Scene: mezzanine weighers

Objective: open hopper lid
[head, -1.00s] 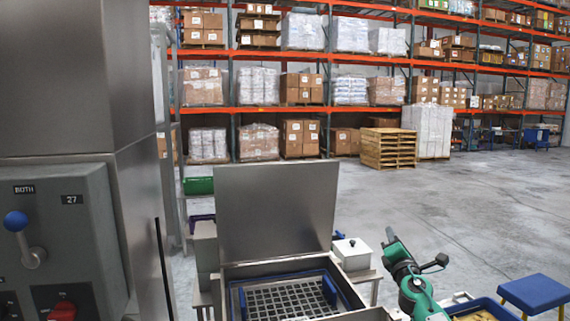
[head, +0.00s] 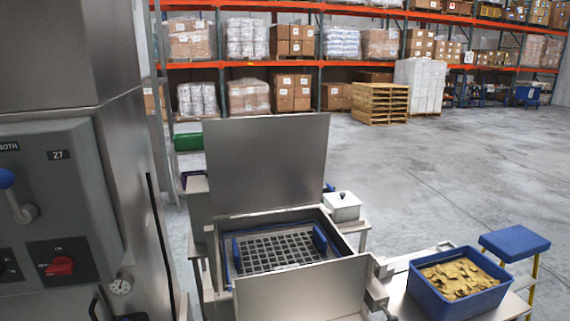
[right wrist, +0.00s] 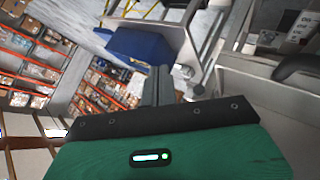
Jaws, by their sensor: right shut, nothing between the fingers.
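The hopper lid (head: 265,165) is a flat steel panel standing raised, leaning slightly back, behind the hopper opening in the head view. The steel hopper (head: 214,245) is open on top, with a dark grate (head: 285,250) and blue side pieces inside. A sloping steel panel (head: 300,292) stands at its front. My right gripper (right wrist: 159,72) shows only in the right wrist view, with its dark fingers together and empty, away from the lid. My left gripper is in neither view.
A blue bin (head: 425,297) of yellowish pieces stands on a steel bench right of the hopper, beside a blue stool (head: 515,243). A lidded white box (head: 342,207) is behind. A grey control panel (head: 75,220) fills the left. Open floor lies beyond.

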